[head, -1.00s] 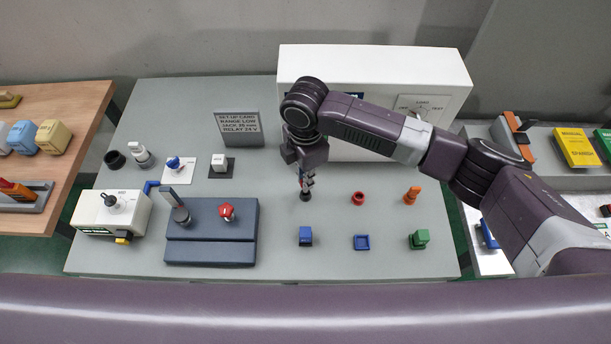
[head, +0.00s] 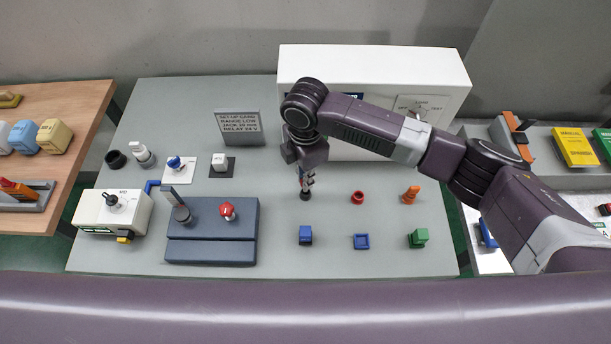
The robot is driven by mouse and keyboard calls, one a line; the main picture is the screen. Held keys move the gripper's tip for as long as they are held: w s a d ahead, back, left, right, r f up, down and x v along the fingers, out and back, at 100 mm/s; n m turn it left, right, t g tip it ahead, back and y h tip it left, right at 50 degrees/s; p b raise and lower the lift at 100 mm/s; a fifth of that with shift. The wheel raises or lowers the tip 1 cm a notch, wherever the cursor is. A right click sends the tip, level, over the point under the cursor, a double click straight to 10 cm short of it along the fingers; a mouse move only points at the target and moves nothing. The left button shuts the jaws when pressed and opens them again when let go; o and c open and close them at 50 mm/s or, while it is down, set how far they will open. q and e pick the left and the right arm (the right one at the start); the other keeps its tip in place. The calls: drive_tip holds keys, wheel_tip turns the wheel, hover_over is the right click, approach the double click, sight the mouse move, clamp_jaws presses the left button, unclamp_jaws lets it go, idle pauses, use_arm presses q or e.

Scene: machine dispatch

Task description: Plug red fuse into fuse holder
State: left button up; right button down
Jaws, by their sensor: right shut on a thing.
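My right gripper (head: 306,184) points straight down over the grey table and is shut. A small red part, likely the red fuse (head: 301,177), shows between its fingers; the fingers hide most of it. Directly below is a small black round socket, likely the fuse holder (head: 305,196), standing on the table. The fingertips are at or just above its top; I cannot tell whether the fuse is inside it or touching it. My left gripper is not in view.
A red ring (head: 358,197), an orange part (head: 411,194), a blue block (head: 305,235), a blue square frame (head: 361,242) and a green block (head: 418,238) stand around. A dark blue base (head: 210,250) with a red knob (head: 227,211) is left. A white cabinet (head: 375,62) stands behind.

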drive_tip(key=shift+f+b, duration=0.6)
drive_tip(key=shift+f, duration=0.95)
drive_tip(key=c, duration=2)
unclamp_jaws()
drive_tip(key=shift+o, duration=0.6)
drive_tip(key=o, duration=0.3)
drive_tip(key=shift+r, duration=0.1)
